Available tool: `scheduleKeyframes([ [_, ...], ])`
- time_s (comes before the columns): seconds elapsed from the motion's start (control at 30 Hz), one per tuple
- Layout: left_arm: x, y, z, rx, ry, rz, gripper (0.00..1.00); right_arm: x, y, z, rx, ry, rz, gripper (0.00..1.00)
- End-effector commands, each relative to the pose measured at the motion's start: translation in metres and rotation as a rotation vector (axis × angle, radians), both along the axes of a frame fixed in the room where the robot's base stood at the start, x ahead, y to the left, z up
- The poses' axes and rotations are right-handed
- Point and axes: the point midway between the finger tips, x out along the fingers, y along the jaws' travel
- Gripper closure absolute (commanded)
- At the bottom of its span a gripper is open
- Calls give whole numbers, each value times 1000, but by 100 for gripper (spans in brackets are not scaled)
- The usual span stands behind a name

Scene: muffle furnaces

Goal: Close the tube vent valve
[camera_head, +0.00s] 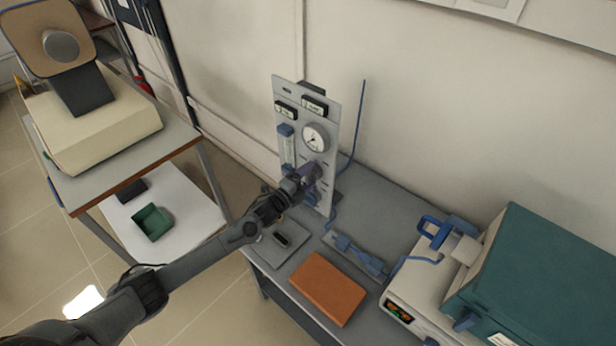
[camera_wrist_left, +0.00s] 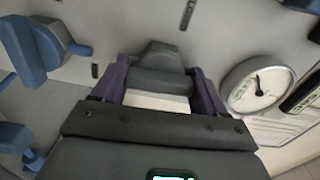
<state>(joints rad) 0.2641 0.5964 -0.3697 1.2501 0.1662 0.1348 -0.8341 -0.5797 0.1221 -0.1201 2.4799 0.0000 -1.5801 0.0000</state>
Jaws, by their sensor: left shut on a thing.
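The grey upright valve panel (camera_head: 280,98) stands at the back of the bench in the head view, with a round gauge and blue fittings on it. My left gripper (camera_head: 308,174) is at the panel, just below the gauge. In the left wrist view my left gripper (camera_wrist_left: 160,85) has its two purple fingers on either side of a dark grey valve knob (camera_wrist_left: 160,58), shut on it. Much of the knob is hidden in the head view by the gripper. Which label belongs to this knob cannot be read. My right gripper is not in view.
The gauge (camera_head: 315,137) is close above the gripper; it also shows in the left wrist view (camera_wrist_left: 256,84). A blue valve fitting (camera_wrist_left: 28,48) is left of the fingers. An orange block (camera_head: 327,288) and a teal-topped furnace (camera_head: 545,270) stand on the bench.

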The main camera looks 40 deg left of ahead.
Motion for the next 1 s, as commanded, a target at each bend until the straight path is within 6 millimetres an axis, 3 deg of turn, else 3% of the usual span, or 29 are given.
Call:
scheduleKeyframes([
  [1.0,0,0,1,-888,55,2,58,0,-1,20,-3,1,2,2],
])
